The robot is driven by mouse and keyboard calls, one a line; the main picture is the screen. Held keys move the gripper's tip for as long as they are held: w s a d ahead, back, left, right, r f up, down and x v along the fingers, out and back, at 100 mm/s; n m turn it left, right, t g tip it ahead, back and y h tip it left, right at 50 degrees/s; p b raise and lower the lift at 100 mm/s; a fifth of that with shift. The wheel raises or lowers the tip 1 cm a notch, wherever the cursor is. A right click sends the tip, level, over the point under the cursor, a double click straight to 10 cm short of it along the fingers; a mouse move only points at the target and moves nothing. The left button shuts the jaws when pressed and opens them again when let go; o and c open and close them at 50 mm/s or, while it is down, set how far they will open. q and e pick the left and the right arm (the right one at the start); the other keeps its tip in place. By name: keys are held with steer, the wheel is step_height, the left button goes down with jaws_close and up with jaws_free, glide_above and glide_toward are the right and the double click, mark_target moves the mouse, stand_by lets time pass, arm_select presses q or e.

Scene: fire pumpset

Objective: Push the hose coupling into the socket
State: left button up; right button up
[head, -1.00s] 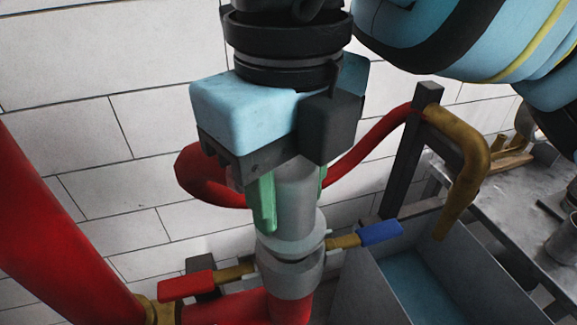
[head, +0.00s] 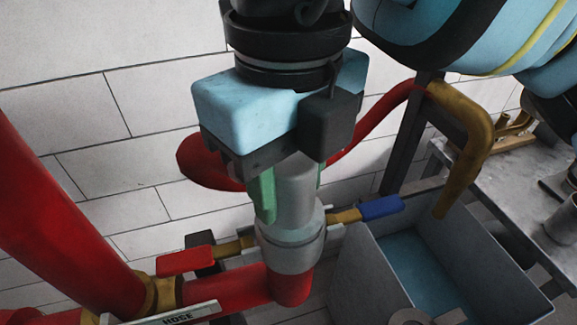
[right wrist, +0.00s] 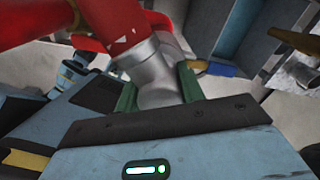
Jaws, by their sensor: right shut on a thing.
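The hose coupling (head: 297,190) is a light grey cylinder with a wider collar, upright in the head view. My right gripper (head: 292,196) is shut on it from above, one green finger on each side. The socket (head: 291,252) is a darker grey ring on top of the red pipe's upturned end, and the coupling's collar meets it. How deep the coupling sits inside is hidden. In the right wrist view the coupling (right wrist: 160,97) is between the green fingers (right wrist: 157,88), in line with the socket (right wrist: 148,58). My left gripper is not in view.
A red-handled lever (head: 186,260) and a blue-handled lever (head: 380,207) flank the socket closely. A grey bin (head: 365,285) stands to the right, below a brass pipe (head: 468,150). A thick red pipe (head: 60,215) rises at left, and a white HOSE label (head: 178,316) lies in front.

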steer(key=o, duration=1.4)
steer(key=shift+c, duration=0.2)
steer(key=shift+r, duration=3.95)
